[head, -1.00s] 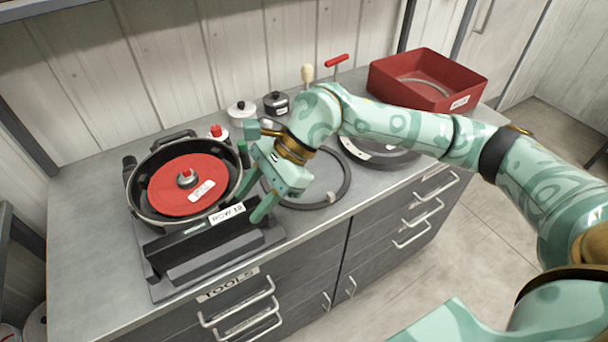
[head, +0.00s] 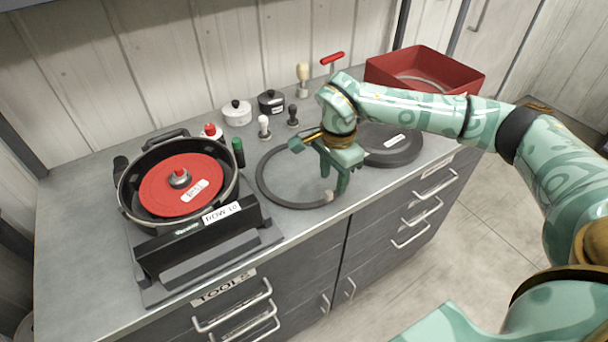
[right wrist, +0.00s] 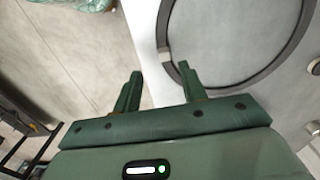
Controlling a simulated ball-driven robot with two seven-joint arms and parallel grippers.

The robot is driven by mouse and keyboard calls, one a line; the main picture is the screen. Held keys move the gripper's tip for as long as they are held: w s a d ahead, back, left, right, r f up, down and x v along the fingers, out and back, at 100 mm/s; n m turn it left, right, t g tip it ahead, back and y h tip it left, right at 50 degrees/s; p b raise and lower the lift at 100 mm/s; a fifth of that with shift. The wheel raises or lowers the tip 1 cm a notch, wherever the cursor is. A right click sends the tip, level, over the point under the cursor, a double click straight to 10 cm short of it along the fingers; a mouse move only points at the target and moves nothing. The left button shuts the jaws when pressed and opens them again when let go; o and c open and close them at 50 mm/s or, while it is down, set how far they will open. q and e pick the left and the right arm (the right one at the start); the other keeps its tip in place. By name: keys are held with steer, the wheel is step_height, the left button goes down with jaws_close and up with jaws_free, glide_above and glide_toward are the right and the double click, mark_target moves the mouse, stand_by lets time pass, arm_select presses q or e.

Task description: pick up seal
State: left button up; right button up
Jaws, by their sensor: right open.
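The seal looks to be the large dark grey ring (head: 290,205) lying flat on the counter, with a small pale tag on its front right edge. It also shows as a dark arc in the right wrist view (right wrist: 265,68). My right gripper (head: 333,183) is open and empty, pointing down over the ring's right side. In the right wrist view the two fingertips (right wrist: 160,70) are apart, near the ring's edge by the counter's edge. The gripper hides part of the ring's right side. My left gripper is not in view.
A dark round lid (head: 400,150) lies right of the ring. Small pots, stamp-like tools and a red tray (head: 455,85) stand along the back. Bare counter lies inside the ring.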

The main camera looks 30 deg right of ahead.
mark_target(327, 193)
steer(key=f, duration=0.3)
steer(key=a+f+b, duration=0.1)
steer(key=f, duration=0.1)
steer(key=shift+w+f, duration=0.1)
steer(key=shift+w, duration=0.25)
jaws_close()
